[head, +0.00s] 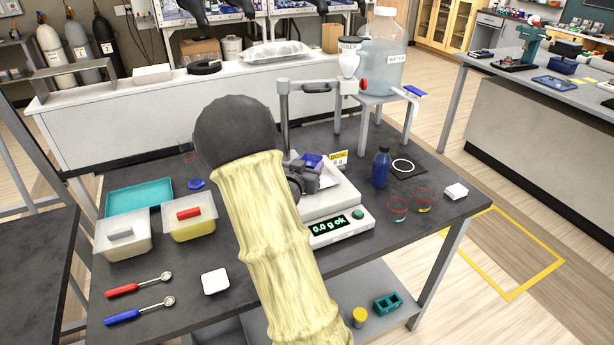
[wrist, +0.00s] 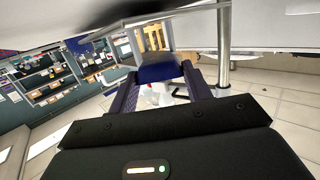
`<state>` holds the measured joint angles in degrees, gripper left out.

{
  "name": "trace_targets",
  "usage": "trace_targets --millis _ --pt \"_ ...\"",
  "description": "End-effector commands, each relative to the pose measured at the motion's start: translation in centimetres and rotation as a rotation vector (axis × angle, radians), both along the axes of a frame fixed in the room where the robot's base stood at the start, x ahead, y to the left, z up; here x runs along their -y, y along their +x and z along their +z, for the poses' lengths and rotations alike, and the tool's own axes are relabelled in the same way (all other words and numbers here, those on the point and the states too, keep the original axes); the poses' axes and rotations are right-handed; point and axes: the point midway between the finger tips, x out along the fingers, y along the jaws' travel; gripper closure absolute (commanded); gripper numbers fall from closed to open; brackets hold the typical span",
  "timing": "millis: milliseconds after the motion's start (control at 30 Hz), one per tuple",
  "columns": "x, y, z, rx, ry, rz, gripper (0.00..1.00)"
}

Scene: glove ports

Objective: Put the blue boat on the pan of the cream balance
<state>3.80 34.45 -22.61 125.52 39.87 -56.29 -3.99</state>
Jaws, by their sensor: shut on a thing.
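The cream balance (head: 318,210) stands on the dark bench, and its green display (head: 328,225) reads "0.0 g ok". My gripper (head: 308,172) is above the balance, partly hidden by my sleeved arm. It is shut on the blue boat (head: 312,160). In the wrist view the boat (wrist: 160,72) sits between the two finger ends of my gripper (wrist: 160,84). The pan is largely hidden behind my gripper, and I cannot tell whether the boat touches it.
A yellow dose card (head: 339,157) and a blue bottle (head: 381,168) stand close by the balance. Two glass beakers (head: 397,206) are to its right. Tubs (head: 190,226), a teal tray (head: 138,195) and two scoops (head: 140,312) lie left. A metal stand (head: 283,112) rises behind.

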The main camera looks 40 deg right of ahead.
Motion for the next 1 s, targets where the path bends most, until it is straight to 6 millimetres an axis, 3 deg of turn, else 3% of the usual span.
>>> trace_targets --millis 267,633,667,733,1000 --pt "0.1 -0.1 -3.5 -0.003 0.000 -0.003 0.72" --pt "-0.2 0.1 -4.0 -0.001 0.001 0.003 0.72" --pt "-0.2 0.1 -3.8 0.000 0.001 0.003 0.45" --pt "-0.2 0.1 -3.8 -0.001 0.001 0.003 0.31" --pt "-0.2 0.1 -3.7 -0.001 0.001 0.003 0.30"
